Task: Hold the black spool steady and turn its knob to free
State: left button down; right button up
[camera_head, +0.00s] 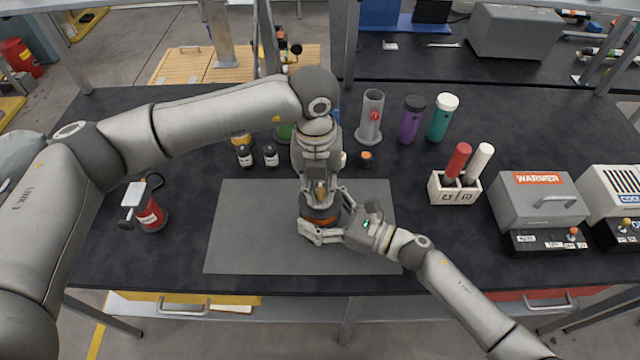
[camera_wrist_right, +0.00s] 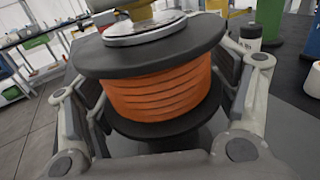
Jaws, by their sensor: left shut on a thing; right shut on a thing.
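The black spool (camera_head: 321,215) stands upright on the grey mat, with orange cord wound between its black flanges. It fills the middle of the right wrist view (camera_wrist_right: 165,92). My right gripper (camera_head: 322,229) comes in low from the right and is shut around the spool, one finger on each side. My left gripper (camera_head: 320,192) points straight down over the spool's top and is shut on the knob there. The knob is mostly hidden by the fingers. A pale metal disc (camera_wrist_right: 145,30) shows on the top flange. I cannot tell how the knob is set.
The grey mat (camera_head: 250,240) is clear around the spool. A red canister (camera_head: 150,215) stands left. Small dark bottles (camera_head: 245,157), a grey tube stand (camera_head: 371,120), purple (camera_head: 411,120) and teal (camera_head: 441,118) bottles stand behind. A white holder (camera_head: 455,190) and a warmer (camera_head: 540,200) are right.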

aim_at(317, 191)
pick_arm(q)
jog(key=shift+n, duration=1.1)
jog(key=shift+w, duration=0.1)
jog(key=c, duration=1.3)
grip_release()
jog(key=r, duration=1.2)
jog(key=shift+a, duration=0.25)
